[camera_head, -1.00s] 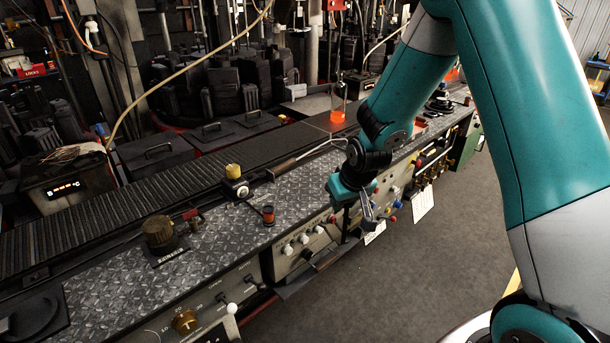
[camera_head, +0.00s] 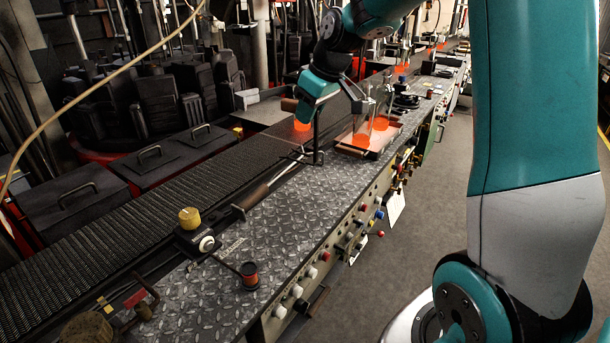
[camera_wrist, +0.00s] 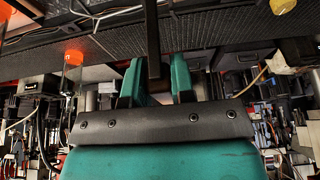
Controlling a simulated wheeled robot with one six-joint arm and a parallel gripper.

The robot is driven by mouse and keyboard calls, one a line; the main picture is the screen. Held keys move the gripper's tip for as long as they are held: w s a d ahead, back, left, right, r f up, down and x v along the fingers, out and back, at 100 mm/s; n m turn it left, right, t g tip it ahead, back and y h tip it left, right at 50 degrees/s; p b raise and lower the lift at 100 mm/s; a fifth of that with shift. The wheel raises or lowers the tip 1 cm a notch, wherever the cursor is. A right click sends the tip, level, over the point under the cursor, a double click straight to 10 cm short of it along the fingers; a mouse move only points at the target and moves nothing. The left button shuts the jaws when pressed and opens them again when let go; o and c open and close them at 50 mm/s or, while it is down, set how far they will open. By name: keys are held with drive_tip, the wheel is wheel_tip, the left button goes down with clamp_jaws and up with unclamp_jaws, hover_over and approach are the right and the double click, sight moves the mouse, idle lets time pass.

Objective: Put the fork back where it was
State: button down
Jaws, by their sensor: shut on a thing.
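A fork with a wooden handle (camera_head: 252,196) and thin metal prongs lies along the back of the bench, between the yellow knob and the glowing glass, in the head view. My gripper (camera_head: 318,92) is above the bench, near the prong end. In the wrist view, my gripper (camera_wrist: 156,78) has its two teal fingers closed around a dark bar (camera_wrist: 151,35), which runs out past the top of the picture. I cannot tell whether this bar is part of a fork. Thin prongs show at the upper left of the wrist view.
A tray (camera_head: 345,150) with clear vessels and orange glowing bottoms stands right of my gripper. Another glowing orange piece (camera_head: 302,125) is behind it. The diamond plate (camera_head: 300,205) between is mostly clear.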

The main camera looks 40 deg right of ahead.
sight(313, 161)
wheel_tip(313, 161, down, 14)
drive_tip(key=shift+f+p, duration=0.15)
drive_tip(key=shift+p, duration=0.5)
drive_tip(key=shift+f, duration=0.15)
drive_tip(key=c, duration=1)
unclamp_jaws()
drive_tip(key=shift+o, duration=0.2)
